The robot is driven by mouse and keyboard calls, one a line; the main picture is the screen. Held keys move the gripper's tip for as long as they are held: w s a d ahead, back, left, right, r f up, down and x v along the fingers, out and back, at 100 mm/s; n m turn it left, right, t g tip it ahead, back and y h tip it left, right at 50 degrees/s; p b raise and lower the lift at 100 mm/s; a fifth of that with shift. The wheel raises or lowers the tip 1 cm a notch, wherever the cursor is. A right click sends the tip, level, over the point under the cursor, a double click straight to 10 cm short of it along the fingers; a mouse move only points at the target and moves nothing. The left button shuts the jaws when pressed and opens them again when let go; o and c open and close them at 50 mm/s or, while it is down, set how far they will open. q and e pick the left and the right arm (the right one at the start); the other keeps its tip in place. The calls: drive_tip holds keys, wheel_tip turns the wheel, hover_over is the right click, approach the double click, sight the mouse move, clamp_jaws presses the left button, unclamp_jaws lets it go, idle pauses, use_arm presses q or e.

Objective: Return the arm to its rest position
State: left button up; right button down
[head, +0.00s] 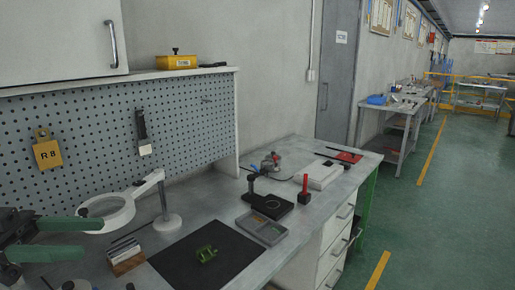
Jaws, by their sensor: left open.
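My left gripper (92,238) comes in at the left edge of the head view. Its two green fingers point right and stand apart, with nothing visible between them. It appears in front of the magnifier lamp's white ring (108,211); whether they touch cannot be told. My right gripper is out of view.
The grey workbench (200,207) carries a black mat (225,252) with a green part (206,254) on it. Nearby are a small block stack (126,258), a grey tray (262,227), a black stand (267,205) and a red-handled tool (305,188). A pegboard (90,130) rises behind. Open floor (440,220) lies to the right.

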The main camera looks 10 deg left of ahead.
use_arm(q)
drive_tip(key=w+d+f+n+t+y+p, duration=0.1)
drive_tip(key=w+d+f+n+t+y, duration=0.2)
drive_tip(key=f, duration=0.5)
drive_tip(key=w+d+f+n+t+p, duration=0.1)
drive_tip(key=w+d+f+t, duration=0.15)
drive_tip(key=d+f, duration=0.45)
drive_tip(key=w+d+f+n+t+y+p, duration=0.1)
drive_tip(key=w+d+f+n+t+y, duration=0.15)
drive_tip(key=f, duration=0.75)
drive_tip(key=s+d+f+n+g+y+p, duration=0.1)
drive_tip(key=s+f+n+g+y, duration=0.1)
drive_tip(key=s+f, duration=0.4)
drive_tip(key=s+d+f+n+g+y, duration=0.1)
drive_tip(key=s+f+n+y, duration=0.3)
drive_tip(key=f, duration=1)
drive_tip(key=s+g+y, duration=0.1)
drive_tip(key=s+y, duration=0.1)
drive_tip(key=y, duration=0.1)
drive_tip(key=shift+s+f+p, duration=0.4)
